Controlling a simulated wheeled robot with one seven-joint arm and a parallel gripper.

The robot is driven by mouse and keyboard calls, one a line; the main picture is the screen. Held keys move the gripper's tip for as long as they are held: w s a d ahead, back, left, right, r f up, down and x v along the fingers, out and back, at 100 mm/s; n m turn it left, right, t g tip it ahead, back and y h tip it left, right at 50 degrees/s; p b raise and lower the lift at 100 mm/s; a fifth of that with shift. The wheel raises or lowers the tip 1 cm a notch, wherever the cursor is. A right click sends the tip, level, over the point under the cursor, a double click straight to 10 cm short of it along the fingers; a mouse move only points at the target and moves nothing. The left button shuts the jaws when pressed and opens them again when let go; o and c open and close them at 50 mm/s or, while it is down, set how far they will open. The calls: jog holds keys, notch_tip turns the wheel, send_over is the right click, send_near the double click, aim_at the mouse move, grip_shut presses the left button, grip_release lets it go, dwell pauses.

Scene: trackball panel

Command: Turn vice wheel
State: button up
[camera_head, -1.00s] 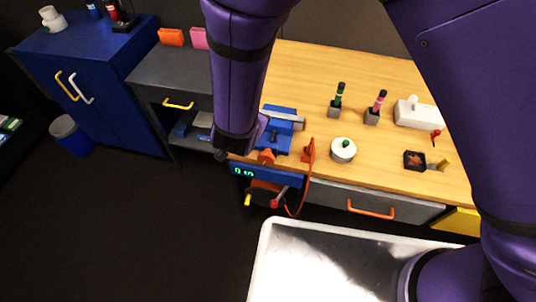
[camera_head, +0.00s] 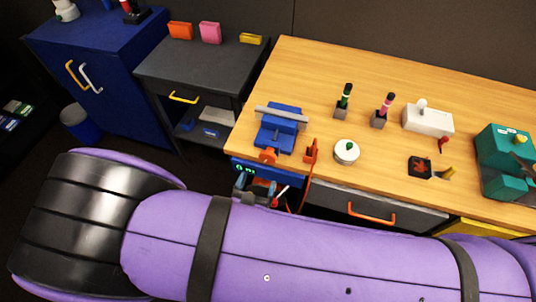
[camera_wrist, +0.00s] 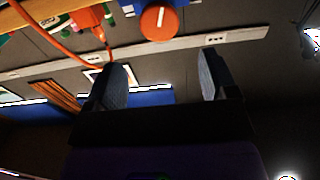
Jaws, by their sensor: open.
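The blue vice (camera_head: 275,135) with a grey jaw bar stands at the table's front left corner. Its small orange wheel (camera_head: 268,155) faces the front. My gripper (camera_head: 258,190) is below the vice, in front of the blue display panel, partly hidden by my purple arm. In the wrist view my gripper (camera_wrist: 160,78) is open, with nothing between its fingers. An orange round knob (camera_wrist: 159,22) on a blue body shows beyond the fingertips, apart from them; it looks like the vice wheel, but I cannot be sure.
An orange clamp-like tool (camera_head: 311,151) with a hanging orange cable is right of the vice. The grey drawer (camera_head: 370,208) has an orange handle. A dark side cabinet (camera_head: 200,68) is at left.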

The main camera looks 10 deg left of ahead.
aim_at(268, 158)
jog(key=w, duration=0.9)
jog(key=shift+w+d, duration=0.2)
jog(key=shift+d, duration=0.15)
jog(key=shift+c, duration=0.4)
jog(key=c, duration=0.8)
jog(key=shift+m, duration=0.4)
jog(key=m, duration=0.2)
jog(key=shift+d+m, duration=0.15)
jog(key=shift+m, duration=2.25)
